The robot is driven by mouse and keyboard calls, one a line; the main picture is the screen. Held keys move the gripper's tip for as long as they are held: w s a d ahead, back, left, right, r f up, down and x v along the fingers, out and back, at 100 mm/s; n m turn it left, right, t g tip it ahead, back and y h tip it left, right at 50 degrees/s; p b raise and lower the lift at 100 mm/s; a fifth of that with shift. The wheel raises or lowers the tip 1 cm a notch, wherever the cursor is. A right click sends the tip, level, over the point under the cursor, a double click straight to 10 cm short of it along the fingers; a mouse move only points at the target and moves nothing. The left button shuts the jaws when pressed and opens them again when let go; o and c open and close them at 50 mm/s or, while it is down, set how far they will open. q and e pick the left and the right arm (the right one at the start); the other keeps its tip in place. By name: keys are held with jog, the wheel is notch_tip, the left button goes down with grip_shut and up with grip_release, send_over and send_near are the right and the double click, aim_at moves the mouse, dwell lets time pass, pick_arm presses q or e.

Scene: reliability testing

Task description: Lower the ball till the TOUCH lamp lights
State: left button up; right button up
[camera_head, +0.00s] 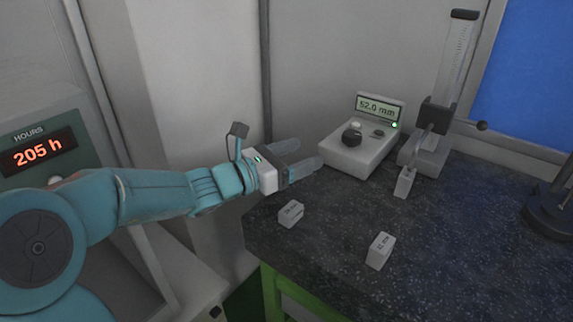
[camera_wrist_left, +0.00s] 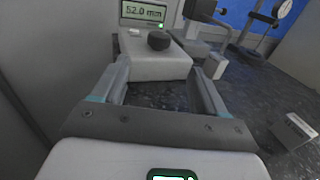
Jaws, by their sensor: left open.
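A white control box (camera_head: 345,155) with a dark knob (camera_head: 351,137) stands at the back of the dark bench. Its display (camera_head: 380,108) reads 52.0 mm, and a small green light (camera_head: 394,125) glows beside it; I cannot read a label there. To its right stands a column with a scale (camera_head: 457,55) and a dark carriage (camera_head: 437,116). I cannot make out a ball. My left gripper (camera_head: 307,154) is open and empty, in front of the box. In the left wrist view the knob (camera_wrist_left: 158,40) shows beyond and between the fingers. My right gripper is out of view.
A pale block (camera_head: 403,184) stands before the column. Two labelled white blocks (camera_head: 291,213) (camera_head: 380,250) lie nearer on the bench (camera_head: 330,232). A dark round-based stand (camera_head: 550,212) is at the right edge. An hours panel (camera_head: 38,151) reads 205 h at left.

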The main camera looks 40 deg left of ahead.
pick_arm(q)
jog(key=shift+v, duration=1.55)
dwell(0.9)
